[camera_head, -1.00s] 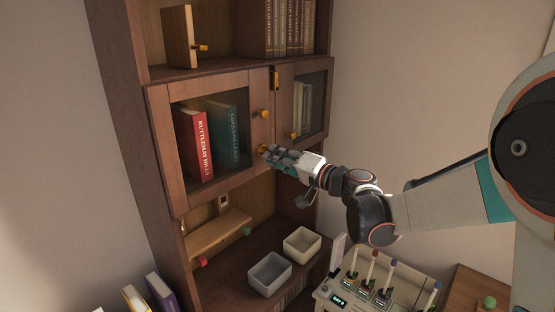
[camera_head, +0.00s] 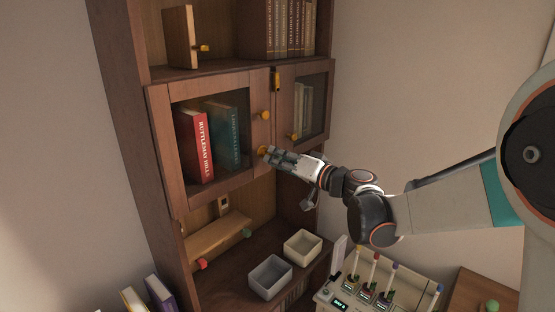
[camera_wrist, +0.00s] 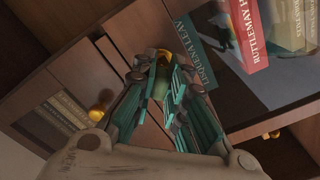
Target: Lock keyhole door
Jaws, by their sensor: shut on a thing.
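The left glass-fronted cabinet door (camera_head: 175,185) stands shut or nearly so, with a yellow knob (camera_head: 264,115) on its right frame. Below that knob, a small yellow key-like piece (camera_head: 262,151) sits at the door's lower right corner. My gripper (camera_head: 269,154) is at this piece and shut on it, reaching in from the right. In the wrist view, my gripper's teal fingers (camera_wrist: 162,82) close around the piece, and a yellow part (camera_wrist: 164,53) shows beyond their tips. The fingers hide the keyhole and most of the piece.
The right glass door (camera_head: 317,120) has its own yellow knob (camera_head: 293,137) and appears shut. A small door (camera_head: 181,38) on the upper shelf stands open. Below are a grey bin (camera_head: 270,276), a cream bin (camera_head: 302,246) and a device (camera_head: 338,301) with several coloured sticks.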

